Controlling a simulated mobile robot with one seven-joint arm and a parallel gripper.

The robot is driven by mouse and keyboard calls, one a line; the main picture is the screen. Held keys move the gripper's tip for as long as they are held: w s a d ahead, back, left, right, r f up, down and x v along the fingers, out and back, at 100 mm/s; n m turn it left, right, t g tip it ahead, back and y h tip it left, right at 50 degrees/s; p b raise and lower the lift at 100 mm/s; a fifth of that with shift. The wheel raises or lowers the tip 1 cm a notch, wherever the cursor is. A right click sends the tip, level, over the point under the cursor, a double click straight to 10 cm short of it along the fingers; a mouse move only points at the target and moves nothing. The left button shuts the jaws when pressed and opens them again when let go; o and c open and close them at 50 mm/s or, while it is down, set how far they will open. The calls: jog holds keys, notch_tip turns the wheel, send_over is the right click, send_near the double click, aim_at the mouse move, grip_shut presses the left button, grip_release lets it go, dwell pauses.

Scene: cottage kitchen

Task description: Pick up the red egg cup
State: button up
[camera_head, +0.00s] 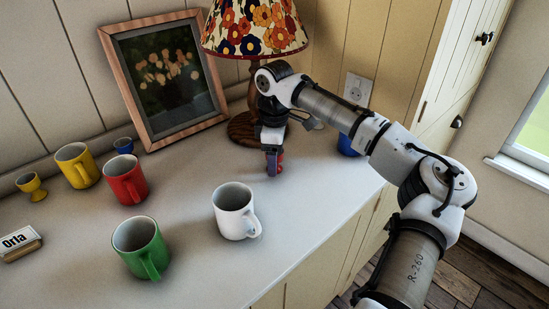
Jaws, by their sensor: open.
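The red egg cup (281,157) is mostly hidden at my gripper; only a narrow strip of red shows beside a finger, near the foot of the lamp. My gripper (273,164) points straight down at the counter, its fingers low by the red egg cup. It is open. I cannot tell whether the cup stands between the fingers or just behind them, or whether they touch it.
A white mug (234,212) stands in front of my gripper. The lamp (245,128) is close behind. Red (126,181), green (140,247) and yellow (77,167) mugs, plus yellow (31,186) and blue (124,145) egg cups, stand left. The right counter front is clear.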

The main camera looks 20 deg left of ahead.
jog(key=shift+f, duration=0.5)
jog(key=c, duration=1.1)
jog(key=shift+o, duration=0.2)
